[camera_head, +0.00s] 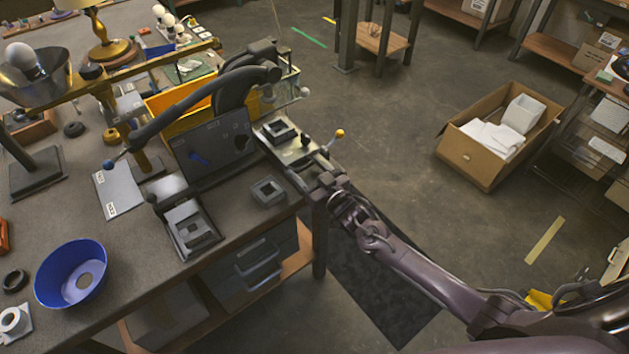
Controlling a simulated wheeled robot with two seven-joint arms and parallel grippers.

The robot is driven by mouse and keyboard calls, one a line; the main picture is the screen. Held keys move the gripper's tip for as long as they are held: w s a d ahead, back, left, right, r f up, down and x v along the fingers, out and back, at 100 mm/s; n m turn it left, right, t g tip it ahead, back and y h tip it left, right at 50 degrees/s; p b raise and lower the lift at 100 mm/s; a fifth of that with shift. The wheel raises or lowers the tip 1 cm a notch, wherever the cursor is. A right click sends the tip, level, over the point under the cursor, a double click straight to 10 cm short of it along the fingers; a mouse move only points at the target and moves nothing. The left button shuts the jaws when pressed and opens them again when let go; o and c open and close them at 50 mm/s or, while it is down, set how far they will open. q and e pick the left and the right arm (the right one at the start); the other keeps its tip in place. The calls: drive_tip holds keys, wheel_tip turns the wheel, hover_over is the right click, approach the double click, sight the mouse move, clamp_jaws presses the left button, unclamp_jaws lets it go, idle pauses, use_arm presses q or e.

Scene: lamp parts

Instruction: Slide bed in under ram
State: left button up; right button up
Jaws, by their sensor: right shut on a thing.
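The bed (299,155) is a pale grey sliding plate at the right edge of the bench, with a dark square block on its far part. My right gripper (325,183) is shut on the bed's near right end, though its fingertips are small and partly hidden. The press (233,92) is dark, with a curved arm and a long lever ending in a blue ball, and stands left of the bed. I cannot clearly make out the ram or how it lines up with the bed. My left gripper is not in view.
A lever with a yellow ball (340,133) sticks out beside the bed. A dark panel (213,146), a square grey block (269,191) and a grey fixture (190,229) are on the bench nearby. A blue bowl (52,289) stands at left. The floor to the right is mostly clear before a cardboard box (468,151).

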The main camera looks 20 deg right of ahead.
drive_tip(key=shift+s+a, duration=0.1)
drive_tip(key=shift+s, duration=0.05)
drive_tip(key=o, duration=1.1)
drive_tip(key=shift+o, duration=0.2)
drive_tip(key=shift+s+d+f, duration=0.1)
drive_tip(key=shift+s+d, duration=0.1)
drive_tip(key=shift+s, duration=0.25)
drive_tip(key=b+v, duration=0.1)
drive_tip(key=v, duration=0.6)
drive_tip(key=shift+a, duration=0.1)
